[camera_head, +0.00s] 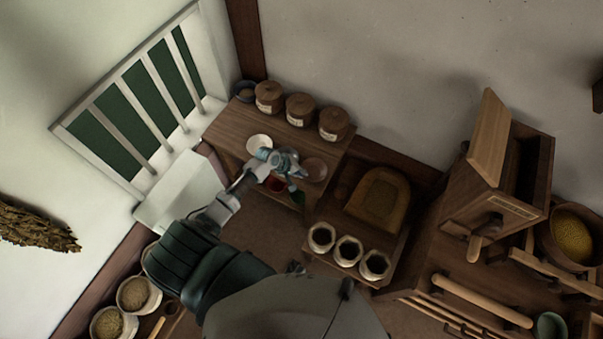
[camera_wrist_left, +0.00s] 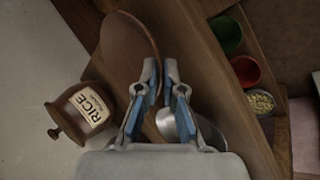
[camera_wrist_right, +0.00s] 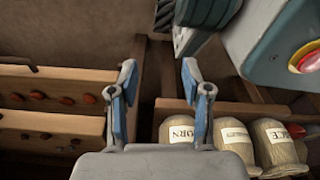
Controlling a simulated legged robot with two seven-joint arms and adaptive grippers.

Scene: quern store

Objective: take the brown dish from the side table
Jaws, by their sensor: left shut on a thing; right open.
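The brown dish (camera_head: 315,169) is at the right end of the side table (camera_head: 228,130) in the head view. It shows large and close in the left wrist view (camera_wrist_left: 128,42), its rim running between my fingers. My left gripper (camera_head: 299,172) is shut on the dish's rim; its fingers (camera_wrist_left: 160,68) cover part of it. I cannot tell whether the dish touches the tabletop. My right gripper (camera_wrist_right: 158,68) is open and empty, away from the table, before shelves and labelled sacks.
Lidded jars (camera_head: 299,110) line the table's back; one is labelled rice (camera_wrist_left: 88,106). Open sacks (camera_head: 347,252) stand at right. Labelled sacks (camera_wrist_right: 234,138) are below my right gripper.

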